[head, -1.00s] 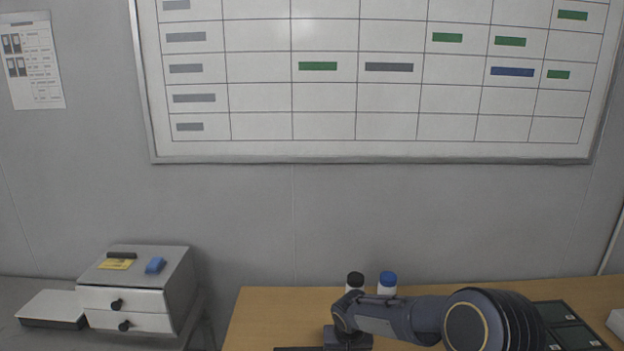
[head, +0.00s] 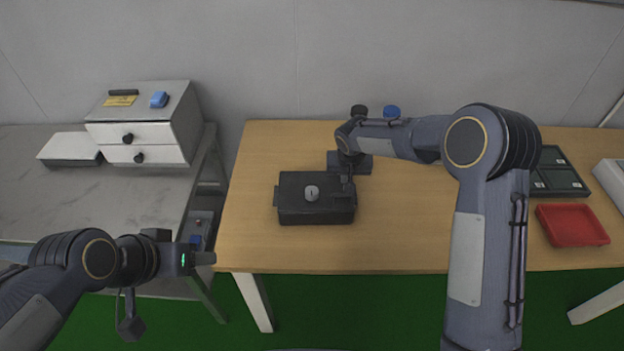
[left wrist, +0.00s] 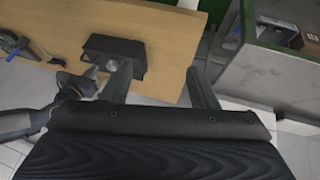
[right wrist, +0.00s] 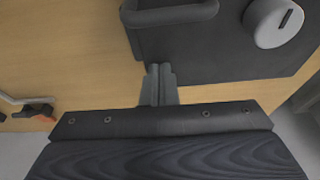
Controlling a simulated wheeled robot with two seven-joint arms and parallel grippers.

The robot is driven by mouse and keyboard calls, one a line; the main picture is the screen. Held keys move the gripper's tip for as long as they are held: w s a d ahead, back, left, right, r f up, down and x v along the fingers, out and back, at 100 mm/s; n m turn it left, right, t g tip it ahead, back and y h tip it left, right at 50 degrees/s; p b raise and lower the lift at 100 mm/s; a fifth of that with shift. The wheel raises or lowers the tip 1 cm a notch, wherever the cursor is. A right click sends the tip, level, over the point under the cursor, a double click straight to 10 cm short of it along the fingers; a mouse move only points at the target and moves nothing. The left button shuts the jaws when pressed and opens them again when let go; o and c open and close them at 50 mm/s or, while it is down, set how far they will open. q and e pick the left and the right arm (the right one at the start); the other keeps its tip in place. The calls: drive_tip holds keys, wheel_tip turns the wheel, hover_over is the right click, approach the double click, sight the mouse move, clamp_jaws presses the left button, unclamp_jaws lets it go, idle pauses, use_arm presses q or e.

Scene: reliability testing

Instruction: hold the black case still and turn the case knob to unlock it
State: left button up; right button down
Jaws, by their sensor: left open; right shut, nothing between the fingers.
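The black case (head: 290,207) lies on the wooden table, its round grey knob (head: 311,193) on top with a dark slot. My right gripper (head: 346,184) is shut and empty at the case's right back part. In the right wrist view its closed fingertips (right wrist: 158,72) overlap the edge of the case (right wrist: 215,55) near the handle (right wrist: 170,15), apart from the knob (right wrist: 275,22); I cannot tell whether they touch. My left gripper (head: 205,258) is open and empty, left of the table's front left corner. The left wrist view shows its spread fingers (left wrist: 160,82).
A red tray (head: 572,224) and dark trays (head: 558,172) are at the right. A grey side table (head: 60,200) with a drawer unit (head: 150,125) is left, across a gap. The table front is clear.

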use_arm(q)
drive_tip(key=w+f+m, duration=0.2)
drive_tip(key=w+f, duration=0.1)
drive_tip(key=w, duration=0.2)
drive_tip(key=m+t+h, duration=0.4)
drive_tip(key=m+h, duration=0.3)
approach(310, 193)
drive_tip(key=x, duration=1.1)
drive_tip(key=shift+a, duration=0.1)
drive_tip(key=c, duration=1)
